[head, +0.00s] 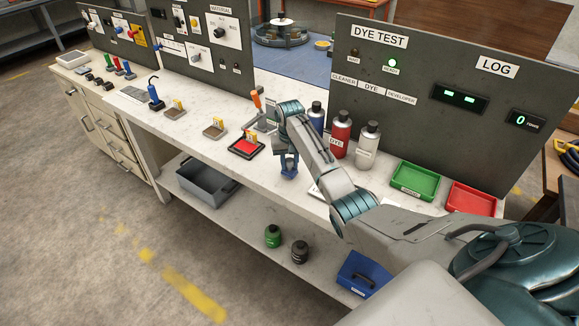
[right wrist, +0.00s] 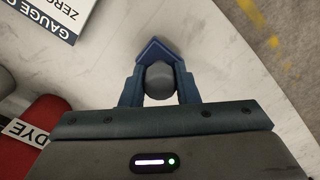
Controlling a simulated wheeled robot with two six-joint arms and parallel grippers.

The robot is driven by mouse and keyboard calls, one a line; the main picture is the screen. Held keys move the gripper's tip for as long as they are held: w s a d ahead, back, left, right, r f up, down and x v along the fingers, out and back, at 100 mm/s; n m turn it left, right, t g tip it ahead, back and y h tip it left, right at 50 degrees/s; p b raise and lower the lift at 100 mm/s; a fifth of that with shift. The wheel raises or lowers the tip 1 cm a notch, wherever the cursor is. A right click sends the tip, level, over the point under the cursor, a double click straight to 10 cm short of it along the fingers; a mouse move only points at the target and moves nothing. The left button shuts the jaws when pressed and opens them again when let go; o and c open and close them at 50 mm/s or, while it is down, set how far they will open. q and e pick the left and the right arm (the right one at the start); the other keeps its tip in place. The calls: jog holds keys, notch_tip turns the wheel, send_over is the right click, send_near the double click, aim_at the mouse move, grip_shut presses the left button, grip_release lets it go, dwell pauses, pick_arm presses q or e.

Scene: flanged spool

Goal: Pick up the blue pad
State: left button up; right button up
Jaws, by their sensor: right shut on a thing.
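The blue pad (head: 289,173) is at the bench's front edge, below my right gripper (head: 288,160). In the right wrist view the pad (right wrist: 154,49) shows as a blue pointed block with a round dark grey knob (right wrist: 159,80) on it. The two fingers of my right gripper (right wrist: 159,88) are shut on this knob, one on each side. The gripper and forearm partly hide the pad in the head view. I cannot tell whether its underside touches the bench. My left gripper is in no view.
Blue, red (head: 340,134) and white (head: 367,146) bottles stand behind my right arm. A green tray (head: 415,181) and a red tray (head: 470,198) lie to the right. A white label card (right wrist: 50,14) lies nearby.

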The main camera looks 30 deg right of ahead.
notch_tip(320, 180, up, 2)
jog(key=shift+a+r+b, duration=0.1)
jog(key=shift+a+b, duration=0.05)
jog(key=shift+b, duration=0.5)
jog(key=s+a, duration=0.3)
jog(key=a, duration=0.4)
jog(key=s+a+r+p, duration=0.1)
jog(key=s+a, duration=0.1)
jog(key=a, duration=0.5)
jog(key=shift+s+a+r, duration=0.3)
jog(key=shift+s, duration=0.1)
